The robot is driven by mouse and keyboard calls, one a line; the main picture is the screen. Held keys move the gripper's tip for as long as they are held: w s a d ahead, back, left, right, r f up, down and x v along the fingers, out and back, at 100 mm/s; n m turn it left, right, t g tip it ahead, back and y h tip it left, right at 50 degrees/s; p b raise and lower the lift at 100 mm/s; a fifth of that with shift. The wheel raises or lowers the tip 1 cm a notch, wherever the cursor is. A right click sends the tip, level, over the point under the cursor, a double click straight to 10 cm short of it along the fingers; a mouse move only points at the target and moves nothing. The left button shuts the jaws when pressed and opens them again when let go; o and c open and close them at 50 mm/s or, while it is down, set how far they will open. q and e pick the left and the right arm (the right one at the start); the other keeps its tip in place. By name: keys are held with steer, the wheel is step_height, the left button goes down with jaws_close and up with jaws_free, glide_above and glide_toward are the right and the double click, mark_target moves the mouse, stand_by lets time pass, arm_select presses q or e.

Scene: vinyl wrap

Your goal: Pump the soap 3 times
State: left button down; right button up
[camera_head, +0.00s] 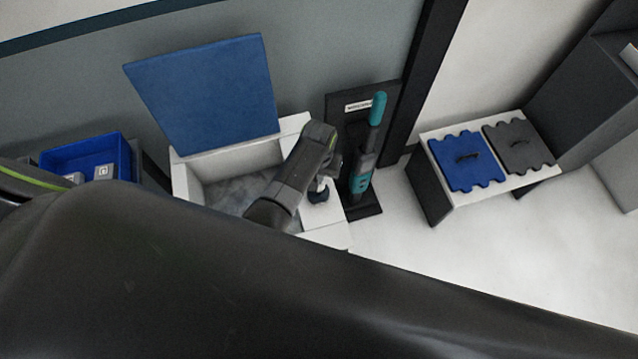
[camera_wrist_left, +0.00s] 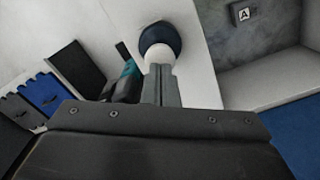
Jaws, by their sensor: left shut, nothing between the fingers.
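The soap dispenser (camera_head: 318,196) stands on the white top to the right of the open bin, partly hidden by my left arm. Its dark blue body (camera_wrist_left: 161,37) and white top (camera_wrist_left: 157,54) show in the left wrist view. My left gripper (camera_head: 327,178) is over the dispenser. Its fingers (camera_wrist_left: 159,70) are shut with nothing between them, and their tips are at the white top in the picture. I cannot tell whether they touch it. My right gripper is not in view.
A white box (camera_head: 183,190) with a raised blue lid (camera_head: 205,95) holds a small lettered block (camera_wrist_left: 243,14). A teal-handled tool (camera_head: 377,110) stands on a dark stand right of the dispenser. Blue and grey puzzle-edged panels (camera_head: 466,160) lie on a white bench farther right.

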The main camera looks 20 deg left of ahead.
arm_select(q)
steer(key=shift+f+b, duration=0.85)
steer(key=shift+f, duration=0.5)
steer(key=shift+r, duration=0.15)
steer(key=shift+r+p, duration=0.7)
steer(key=shift+p, duration=0.3)
steer(key=shift+r, duration=0.7)
steer(key=shift+s+f, duration=0.1)
